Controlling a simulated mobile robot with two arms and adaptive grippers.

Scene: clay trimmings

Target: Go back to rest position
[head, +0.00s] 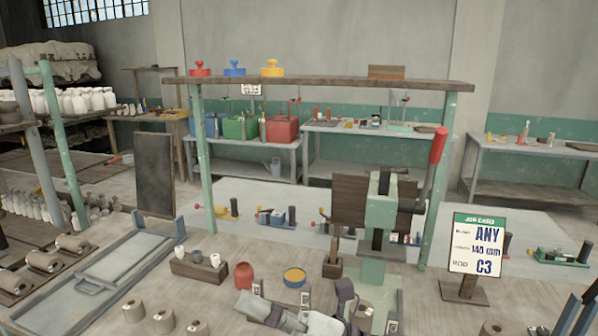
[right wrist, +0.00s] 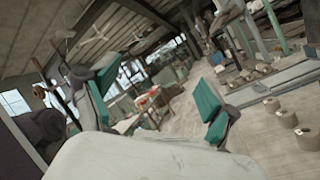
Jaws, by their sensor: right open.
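My right gripper (right wrist: 163,72) is open in the right wrist view. Its two fingers with teal pads stand wide apart, with nothing between them. In the head view, grey and white parts of my right arm show at the bottom middle, low over the bench by the green press. The picture's lower edge cuts them off. My left gripper is not in the head view.
A green press (head: 381,214) with a red lever and a job card (head: 476,243) reading ANY, 140 mm, C3 stand at the right. A red pot (head: 244,275), a yellow-topped tin (head: 294,277) and several clay rolls (head: 163,320) are near my arm.

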